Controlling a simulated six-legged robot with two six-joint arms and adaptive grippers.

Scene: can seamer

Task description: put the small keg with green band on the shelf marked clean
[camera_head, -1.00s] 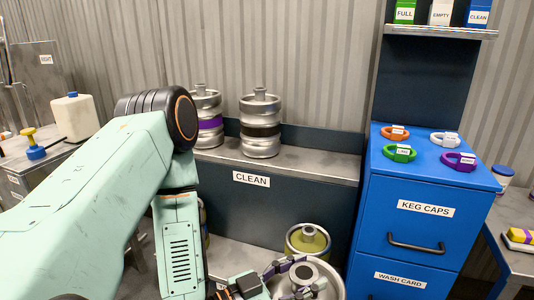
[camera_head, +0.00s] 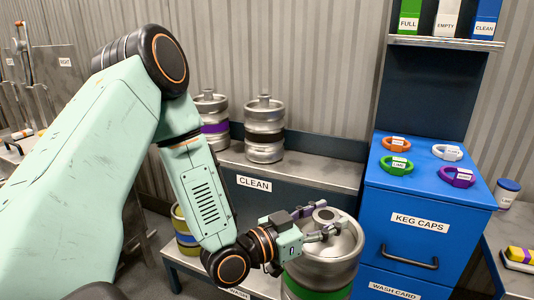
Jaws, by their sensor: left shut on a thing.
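The small keg with green band (camera_head: 328,265) is silver, with the band low on its body. It hangs upright, as far as I can tell, in front of the shelf unit, left of the blue cabinet. My left gripper (camera_head: 318,222) is shut on the top of this keg. The shelf marked clean (camera_head: 325,171) is a grey metal top behind the keg, with a CLEAN label on its front. A keg with a purple band (camera_head: 214,128) and a keg with a black band (camera_head: 264,138) stand on its left part. My right gripper is not in view.
The right part of the clean shelf is bare. The blue KEG CAPS cabinet (camera_head: 423,200) stands close on the right, with several coloured rings on top.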

